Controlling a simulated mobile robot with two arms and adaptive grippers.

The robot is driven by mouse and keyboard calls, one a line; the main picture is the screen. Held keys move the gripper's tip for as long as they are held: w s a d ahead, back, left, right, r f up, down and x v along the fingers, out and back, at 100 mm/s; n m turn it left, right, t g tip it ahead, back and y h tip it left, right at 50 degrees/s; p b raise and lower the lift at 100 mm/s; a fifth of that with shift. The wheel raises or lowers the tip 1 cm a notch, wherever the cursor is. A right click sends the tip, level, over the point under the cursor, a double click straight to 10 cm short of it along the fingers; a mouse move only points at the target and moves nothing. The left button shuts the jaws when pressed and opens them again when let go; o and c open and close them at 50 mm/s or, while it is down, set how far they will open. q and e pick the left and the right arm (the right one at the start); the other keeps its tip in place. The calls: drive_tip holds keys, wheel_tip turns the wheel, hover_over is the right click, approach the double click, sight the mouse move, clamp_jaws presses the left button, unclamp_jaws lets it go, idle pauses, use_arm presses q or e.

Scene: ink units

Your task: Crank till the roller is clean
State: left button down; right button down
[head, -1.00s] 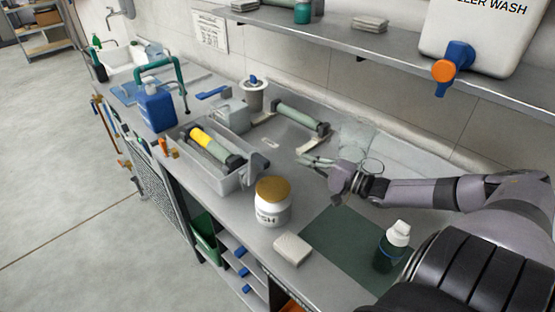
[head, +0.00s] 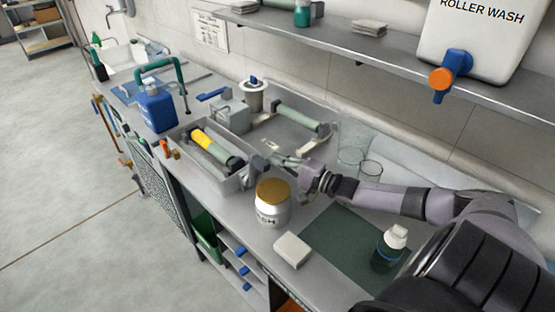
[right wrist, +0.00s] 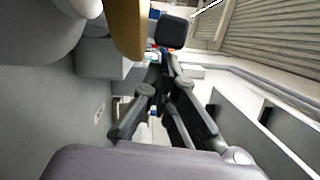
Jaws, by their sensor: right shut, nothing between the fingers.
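The roller (head: 222,152) lies in a grey open tray (head: 233,183) on the bench. Its left part is covered in yellow ink (head: 202,138); its right part is grey-green. A dark grey crank (head: 257,165) sits at the tray's right end. My right gripper (head: 280,159) is shut and empty just right of the crank, with a small gap that I cannot judge exactly. In the right wrist view its fingers (right wrist: 168,62) point at a dark block (right wrist: 173,31), which looks like the crank grip. My left gripper is out of view.
A white jar with a tan lid (head: 272,189) stands close in front of my right gripper. A second green roller (head: 301,114) lies in a tray behind.

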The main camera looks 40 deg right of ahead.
drive_tip(key=shift+r, duration=0.1)
drive_tip(key=shift+a+r+n+p, duration=0.15)
drive_tip(key=shift+a+n+p, duration=0.1)
drive_tip(key=shift+n+p, duration=0.25)
